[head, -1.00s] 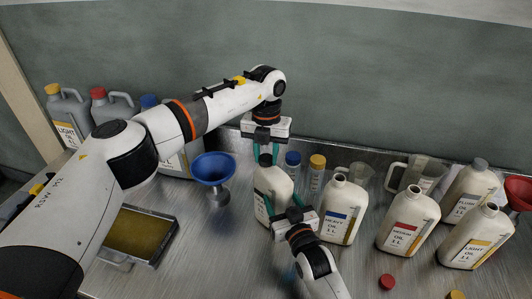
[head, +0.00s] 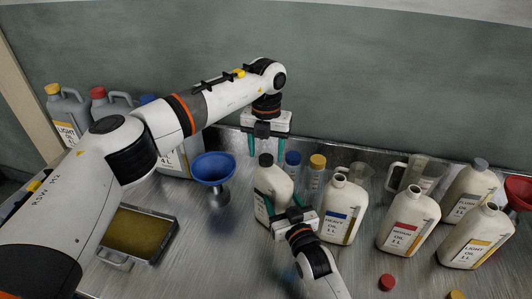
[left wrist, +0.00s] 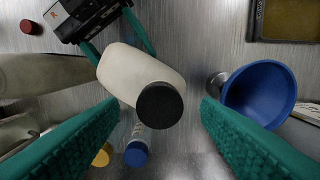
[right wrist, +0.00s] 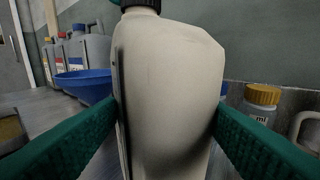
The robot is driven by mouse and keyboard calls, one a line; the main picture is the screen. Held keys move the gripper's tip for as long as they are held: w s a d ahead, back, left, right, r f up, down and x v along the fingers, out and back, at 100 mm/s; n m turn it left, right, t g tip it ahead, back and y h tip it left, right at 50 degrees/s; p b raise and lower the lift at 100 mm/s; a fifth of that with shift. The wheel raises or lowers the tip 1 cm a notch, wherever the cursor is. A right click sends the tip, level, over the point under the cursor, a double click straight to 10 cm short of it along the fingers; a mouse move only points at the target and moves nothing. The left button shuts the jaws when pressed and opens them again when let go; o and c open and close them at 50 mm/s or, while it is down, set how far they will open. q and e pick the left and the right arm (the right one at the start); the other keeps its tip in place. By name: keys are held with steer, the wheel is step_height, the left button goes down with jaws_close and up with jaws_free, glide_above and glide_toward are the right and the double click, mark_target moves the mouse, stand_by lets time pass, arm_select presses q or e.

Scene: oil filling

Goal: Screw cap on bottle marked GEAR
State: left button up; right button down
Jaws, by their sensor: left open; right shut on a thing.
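The cream bottle (head: 275,184) stands upright on the metal table with a black cap (head: 266,159) on its neck. Its label is too small and turned away to read. My right gripper (head: 281,208) is shut around the bottle's body; the right wrist view shows the bottle (right wrist: 170,85) between the fingers and the cap (right wrist: 140,5) at the top edge. My left gripper (head: 267,150) is open and empty, pointing down just above the cap. In the left wrist view the cap (left wrist: 160,105) lies between the spread fingers, clear of both.
A blue funnel (head: 213,168) stands left of the bottle. Blue-capped and yellow-capped small bottles (head: 317,163) are close behind right. An uncapped HEAVY OIL bottle (head: 342,210) and several others stand to the right. A tray (head: 163,222) lies left. A red cap (head: 387,282) lies in front.

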arm_select(q)
step_height(320, 180, up, 10)
steer(key=shift+r, duration=0.25)
steer(key=shift+w, duration=0.1)
arm_select(e)
steer(key=shift+c, duration=1.5)
jaws_free()
arm_select(q)
steer(key=shift+f+b, duration=0.6)
steer(key=shift+f, duration=0.05)
arm_select(e)
steer(key=v, duration=1.2)
